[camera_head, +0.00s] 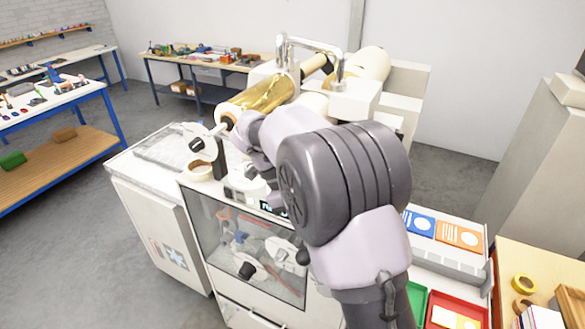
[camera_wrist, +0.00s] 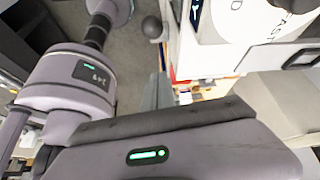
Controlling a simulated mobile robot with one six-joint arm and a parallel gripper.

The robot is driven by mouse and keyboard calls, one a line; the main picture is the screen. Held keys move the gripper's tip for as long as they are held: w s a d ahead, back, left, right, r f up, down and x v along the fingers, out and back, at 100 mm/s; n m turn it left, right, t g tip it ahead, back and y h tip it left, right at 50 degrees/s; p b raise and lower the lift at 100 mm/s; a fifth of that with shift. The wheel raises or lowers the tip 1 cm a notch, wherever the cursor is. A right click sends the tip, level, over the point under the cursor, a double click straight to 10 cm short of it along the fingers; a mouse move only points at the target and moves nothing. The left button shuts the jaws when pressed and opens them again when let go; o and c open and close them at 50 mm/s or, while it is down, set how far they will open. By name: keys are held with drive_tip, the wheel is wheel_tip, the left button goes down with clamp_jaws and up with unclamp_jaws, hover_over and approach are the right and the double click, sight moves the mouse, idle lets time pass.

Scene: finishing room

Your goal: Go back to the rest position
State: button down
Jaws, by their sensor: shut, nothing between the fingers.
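My arm (camera_head: 345,180) rises from the bottom of the head view, with its large dark joint in front of the white machine. Its lilac links (camera_head: 258,135) reach up and left beside the machine's gold roll (camera_head: 262,95). My gripper's fingers do not show in the head view; I cannot make them out behind the arm. The wrist view is filled mostly by my own arm links, one of them with a green light, and no fingertips show there. I see nothing carried by the arm.
The white machine (camera_head: 150,185) has a glass-fronted cabinet (camera_head: 255,245), a black-knobbed lever (camera_head: 197,145) and a tan ring (camera_head: 199,171) on top. Green and red trays (camera_head: 455,301) lie at lower right beside a wooden table (camera_head: 510,258).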

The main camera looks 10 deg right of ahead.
drive_tip(key=s+f+n+t+y+b, duration=0.7)
drive_tip(key=s+f+n+b, duration=1.1)
drive_tip(key=b, duration=1.2)
drive_tip(key=s+f+t, duration=0.1)
drive_tip(key=s+f, duration=0.1)
drive_tip(key=s, duration=0.3)
drive_tip(key=shift+f, duration=0.4)
drive_tip(key=shift+d, duration=0.1)
